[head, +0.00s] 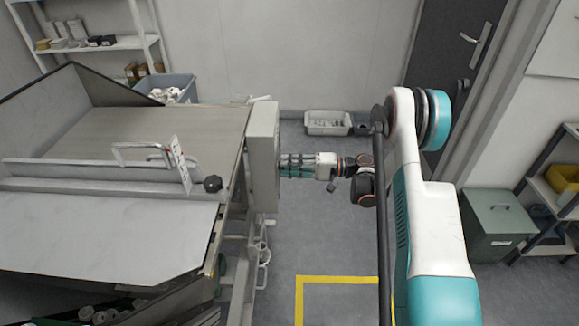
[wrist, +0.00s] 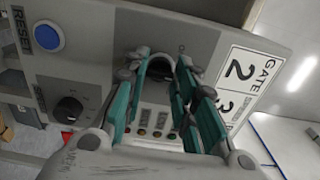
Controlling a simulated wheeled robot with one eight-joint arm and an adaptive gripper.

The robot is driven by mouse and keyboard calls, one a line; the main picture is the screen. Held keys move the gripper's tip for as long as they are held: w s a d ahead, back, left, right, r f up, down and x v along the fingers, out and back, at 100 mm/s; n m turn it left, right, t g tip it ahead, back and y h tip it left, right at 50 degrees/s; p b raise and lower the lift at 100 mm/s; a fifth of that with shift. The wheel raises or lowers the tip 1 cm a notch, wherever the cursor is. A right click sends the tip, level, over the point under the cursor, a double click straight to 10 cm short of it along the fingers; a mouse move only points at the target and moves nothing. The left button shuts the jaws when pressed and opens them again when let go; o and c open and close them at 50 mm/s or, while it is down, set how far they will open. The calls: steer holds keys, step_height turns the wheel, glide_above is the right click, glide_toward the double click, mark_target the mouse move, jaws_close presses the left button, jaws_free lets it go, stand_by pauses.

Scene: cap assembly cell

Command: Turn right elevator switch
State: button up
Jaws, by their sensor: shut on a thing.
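The control panel (wrist: 100,40) fills much of the wrist view and appears tilted. In the head view it is the upright grey box (head: 262,130) at the end of the machine. A dark switch knob (wrist: 160,68), which I take to be the elevator switch, sits in the upper middle of the panel. My gripper (wrist: 163,70) has its teal fingers on both sides of this knob and is shut on it. The fingers partly hide the knob and its label. In the head view my gripper (head: 283,165) reaches the box's right face; the switch is hidden there.
A blue reset button (wrist: 48,37) and another black rotary switch (wrist: 69,108) are left of my fingers. Small indicator lights (wrist: 156,133) show between them. A gate label (wrist: 240,80) is at right. A grey bin (head: 328,122) stands on the floor behind my arm.

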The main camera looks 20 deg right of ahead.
steer(key=shift+m, duration=4.3)
steer(key=o, duration=1.1)
steer(key=shift+c, duration=0.2)
steer(key=v, duration=1.2)
